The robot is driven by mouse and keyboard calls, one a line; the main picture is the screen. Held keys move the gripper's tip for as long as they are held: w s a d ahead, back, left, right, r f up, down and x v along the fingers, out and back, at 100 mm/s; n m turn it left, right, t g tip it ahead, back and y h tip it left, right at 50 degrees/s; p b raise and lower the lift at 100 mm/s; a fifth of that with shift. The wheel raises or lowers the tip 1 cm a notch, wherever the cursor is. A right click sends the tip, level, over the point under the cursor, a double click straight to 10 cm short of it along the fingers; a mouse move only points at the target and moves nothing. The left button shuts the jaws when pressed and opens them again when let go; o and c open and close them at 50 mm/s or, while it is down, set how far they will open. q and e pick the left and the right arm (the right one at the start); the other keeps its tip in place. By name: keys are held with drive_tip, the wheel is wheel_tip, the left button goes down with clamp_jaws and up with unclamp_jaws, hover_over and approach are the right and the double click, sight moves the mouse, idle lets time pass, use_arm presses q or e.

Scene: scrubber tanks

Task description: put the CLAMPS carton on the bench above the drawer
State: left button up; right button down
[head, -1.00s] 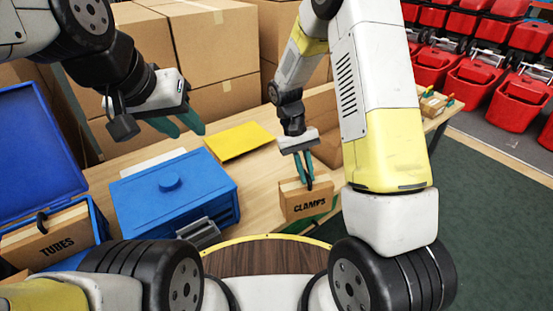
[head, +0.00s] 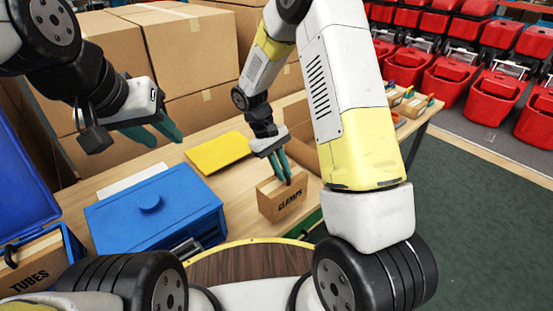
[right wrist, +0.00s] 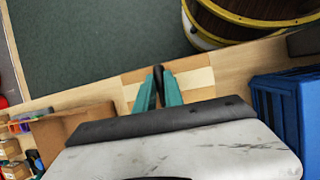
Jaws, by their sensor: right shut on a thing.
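The brown CLAMPS carton (head: 286,205) is upright near the front edge of the bench (head: 240,195), right of the blue drawer unit (head: 180,190). My right gripper (head: 288,177) is shut on the black handle on its top. In the right wrist view the carton (right wrist: 198,78) shows below the fingertips (right wrist: 158,98), with the bench edge beside it. I cannot tell whether its base touches the bench. The unit's drawer front, with a grey handle (head: 186,247), is partly hidden. My left gripper (head: 163,136) is empty, its fingers apart, above the back of the bench.
A yellow pad (head: 217,152) lies behind the carton. An open blue box (head: 72,243) at left holds a TUBES carton (head: 30,272). Large cartons (head: 190,55) stand behind the bench. Small items (head: 410,103) lie at its far right end. Red scrubber tanks (head: 455,80) stand beyond.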

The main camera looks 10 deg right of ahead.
drive_tip(key=shift+w+d+f, duration=0.1)
drive_tip(key=shift+w+d, duration=0.05)
drive_tip(key=shift+w, duration=0.4)
drive_tip(key=shift+w+d, duration=0.15)
drive_tip(key=shift+w, duration=0.35)
wheel_tip(320, 180, down, 4)
drive_tip(key=shift+r, duration=0.25)
drive_tip(key=c, duration=1.4)
unclamp_jaws()
drive_tip(key=shift+c, duration=0.2)
drive_tip(key=shift+r, duration=0.1)
drive_tip(key=v, duration=1.2)
drive_tip(key=s+d+r+m+t+y, duration=0.1)
drive_tip(key=s+d+r+t+y, duration=0.1)
drive_tip(key=s+r, duration=0.3)
drive_tip(key=s+d+r+m+t+y, duration=0.1)
drive_tip(key=s+d+r, duration=0.15)
drive_tip(key=r, duration=0.55)
drive_tip(key=s+d+r+m+t+y, duration=0.1)
drive_tip(key=s+r+t, duration=0.2)
drive_tip(key=s, duration=0.4)
drive_tip(key=s+d+r+m+t+y, duration=0.1)
drive_tip(key=s+r+m+t+y, duration=0.1)
drive_tip(key=s, duration=0.5)
drive_tip(key=shift+s+d+r+m+t, duration=0.2)
drive_tip(key=shift+s+r+m+t, duration=0.1)
drive_tip(key=shift+s+r+t, duration=0.15)
